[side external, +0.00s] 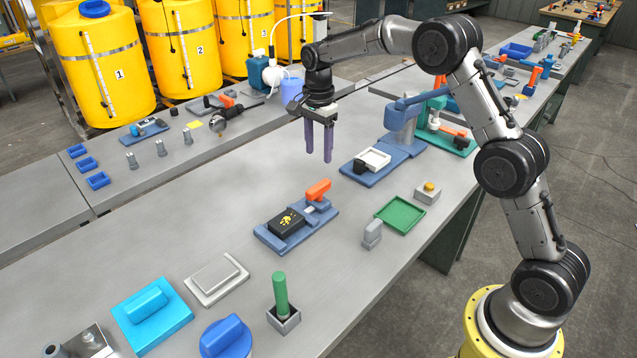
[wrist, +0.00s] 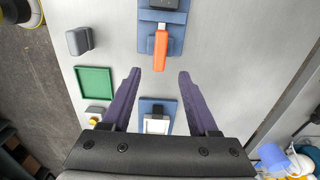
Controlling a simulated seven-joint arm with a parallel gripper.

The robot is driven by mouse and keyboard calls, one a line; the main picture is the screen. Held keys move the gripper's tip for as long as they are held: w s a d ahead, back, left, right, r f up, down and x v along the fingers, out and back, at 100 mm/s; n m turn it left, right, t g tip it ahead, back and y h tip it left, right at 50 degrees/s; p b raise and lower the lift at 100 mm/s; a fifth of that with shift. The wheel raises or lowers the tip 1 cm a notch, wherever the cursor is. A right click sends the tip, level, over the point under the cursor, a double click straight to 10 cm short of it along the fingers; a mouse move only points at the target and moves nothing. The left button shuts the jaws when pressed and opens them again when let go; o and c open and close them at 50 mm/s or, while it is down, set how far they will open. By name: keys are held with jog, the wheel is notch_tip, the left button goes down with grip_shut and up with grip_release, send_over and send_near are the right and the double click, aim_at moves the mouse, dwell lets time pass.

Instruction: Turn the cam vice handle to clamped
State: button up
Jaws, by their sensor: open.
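The cam vice is a blue base (side external: 268,237) with a black block (side external: 286,222) bearing a yellow mark between its jaws. Its orange handle (side external: 318,190) is at the far right end of the vice. In the wrist view the orange handle (wrist: 160,50) points down the picture from the blue vice base (wrist: 176,17), ahead of the fingertips. My gripper (side external: 318,158) has two purple fingers, open and empty, pointing down above the table and apart from the handle. In the wrist view my gripper (wrist: 159,73) has the handle lined up between its fingertips.
A blue fixture with a white square frame (side external: 376,158) stands right of my gripper. A green tray (side external: 400,215), a grey block (side external: 372,234) and a yellow button box (side external: 427,192) lie right of the vice.

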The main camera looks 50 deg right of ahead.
aim_at(318, 185)
notch_tip(318, 185, down, 11)
jog(key=shift+r, duration=0.1)
dwell(0.3)
grip_shut()
